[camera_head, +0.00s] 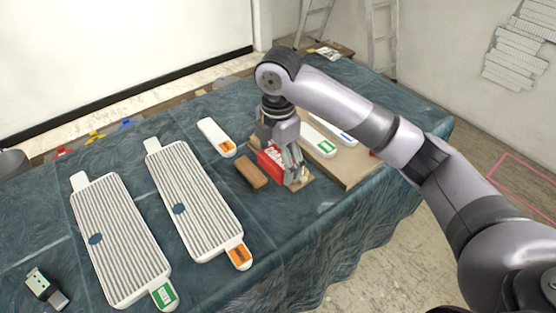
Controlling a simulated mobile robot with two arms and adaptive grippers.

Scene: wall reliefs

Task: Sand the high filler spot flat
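Two white ribbed panels lie flat on the table: the left panel (115,225) has a green-marked tag, and the right panel (195,190) has an orange-marked tag. My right gripper (293,178) points down at a red block with white marks (269,161). The fingers cover part of the red block, and I cannot tell if they grip it. My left gripper is not in view.
A brown block (252,172) lies left of the red block. White tools with orange (216,138), green (318,143) and blue (338,132) marks lie behind. A small dark-and-silver object (46,287) is at the front left. Blue-green cloth (300,235) is clear at front right.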

